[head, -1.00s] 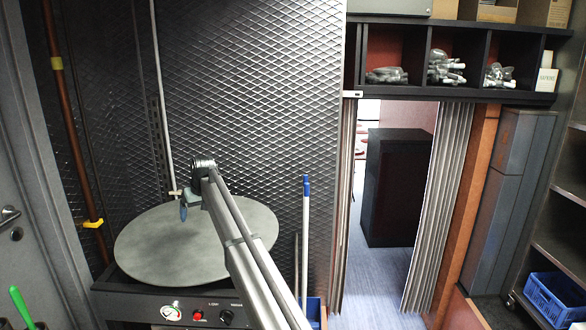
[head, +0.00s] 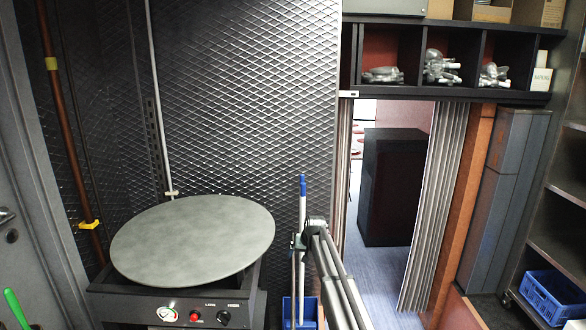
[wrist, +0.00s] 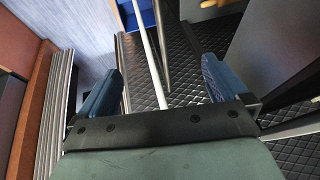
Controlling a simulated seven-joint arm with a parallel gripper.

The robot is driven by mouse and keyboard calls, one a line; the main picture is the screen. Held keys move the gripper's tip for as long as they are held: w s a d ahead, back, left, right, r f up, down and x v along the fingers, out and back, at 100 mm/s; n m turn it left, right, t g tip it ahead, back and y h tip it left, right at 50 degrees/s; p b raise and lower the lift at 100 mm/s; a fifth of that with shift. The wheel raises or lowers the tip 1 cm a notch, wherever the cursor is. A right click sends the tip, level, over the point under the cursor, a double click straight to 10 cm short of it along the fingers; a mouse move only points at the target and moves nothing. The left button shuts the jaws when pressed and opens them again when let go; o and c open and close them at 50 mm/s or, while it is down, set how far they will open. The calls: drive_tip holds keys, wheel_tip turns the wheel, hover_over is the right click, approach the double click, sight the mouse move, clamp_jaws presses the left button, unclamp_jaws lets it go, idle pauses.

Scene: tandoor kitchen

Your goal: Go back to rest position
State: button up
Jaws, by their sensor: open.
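My arm reaches up from the bottom of the head view, and its far end stands in front of the blue-handled pole. The fingers of my gripper cannot be made out there. In the wrist view my gripper (wrist: 160,88) has its two blue fingers wide apart. Nothing is held between them. A white pole and dark quilted flooring or panel show beyond the fingers.
A round grey griddle plate (head: 193,240) sits on a unit with knobs, left of my arm. A blue-handled pole (head: 302,187) stands in a blue bucket (head: 290,312) close to my arm. A doorway with a pleated curtain (head: 436,200) is to the right. A blue crate (head: 552,297) lies at the far right.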

drive_tip(key=s+d+f+m+y, duration=0.1)
drive_tip(key=s+d+f, duration=0.2)
drive_tip(key=s+f, duration=0.75)
drive_tip(key=s+d+f+m+g+y, duration=0.1)
drive_tip(key=s+d+f, duration=0.2)
drive_tip(key=s+f, duration=0.8)
drive_tip(key=s+d+f+m+y, duration=0.1)
drive_tip(key=s+d+f, duration=0.2)
drive_tip(key=s+f, duration=0.8)
drive_tip(key=s+f+n+g+h, duration=0.1)
drive_tip(key=s+f+g, duration=0.15)
drive_tip(key=s, duration=0.85)
drive_tip(key=s+f+g, duration=0.2)
drive_tip(key=s+f, duration=0.1)
drive_tip(key=s, duration=0.7)
drive_tip(key=s+d+n+g+h, duration=0.1)
drive_tip(key=s+d+g+h, duration=0.1)
drive_tip(key=s, duration=0.8)
drive_tip(key=s+d+n+g+h, duration=0.1)
drive_tip(key=s+g, duration=0.3)
drive_tip(key=s, duration=0.6)
drive_tip(key=shift+s+d+r+h, duration=0.15)
drive_tip(key=shift+d+r+h, duration=0.15)
drive_tip(key=shift+d+h, duration=0.2)
